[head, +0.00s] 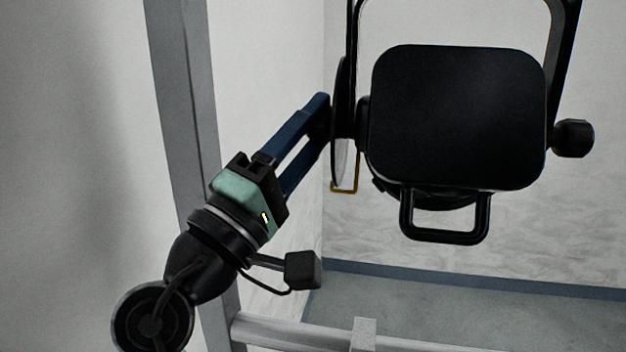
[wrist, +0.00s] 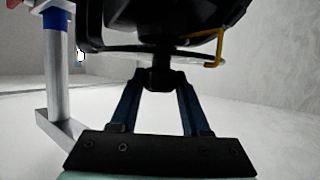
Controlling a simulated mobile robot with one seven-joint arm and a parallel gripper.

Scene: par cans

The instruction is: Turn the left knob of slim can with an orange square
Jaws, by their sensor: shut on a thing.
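The slim can (head: 458,117) is black and hangs in a black yoke at the upper right of the head view. An orange square outline (head: 345,187) shows at its left side, partly hidden; an orange edge also shows in the wrist view (wrist: 218,50). My gripper (head: 322,122), with blue fingers, reaches the can's left side from the lower left. In the wrist view its fingertips (wrist: 160,77) are shut on the dark left knob (wrist: 160,79). The head view hides most of that knob.
The right knob (head: 573,138) sticks out on the can's far side. A black handle (head: 445,238) hangs under the can. A grey upright post (head: 185,110) stands behind my arm, and a pale rail (head: 300,333) runs along the bottom. Open space lies below the can.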

